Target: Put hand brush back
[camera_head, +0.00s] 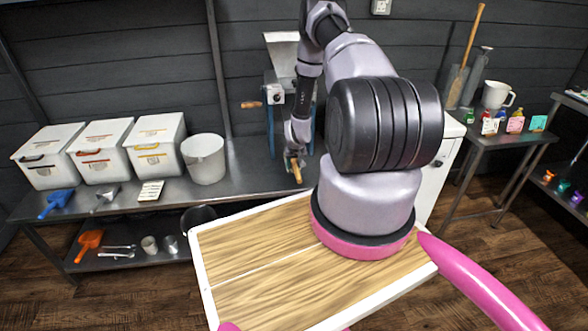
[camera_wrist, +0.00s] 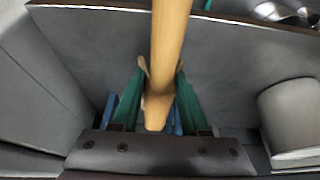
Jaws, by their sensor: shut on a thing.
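My gripper (camera_head: 294,156) is above the steel bench, in front of the blue-framed grain mill. It is shut on the hand brush (camera_head: 296,172), of which I see a tan wooden handle. In the wrist view the handle (camera_wrist: 170,45) passes between the green fingers of my gripper (camera_wrist: 155,103) and runs up out of the picture. The bristles do not show in either view. I cannot tell whether the brush touches the bench (camera_head: 240,172).
The grain mill (camera_head: 272,125) stands at the back of the bench, close to my gripper. A white bucket (camera_head: 204,160) stands to the left. White bins (camera_head: 155,145), a blue scoop (camera_head: 57,201) and a metal scoop (camera_head: 105,198) are farther left. Bench between bucket and gripper is clear.

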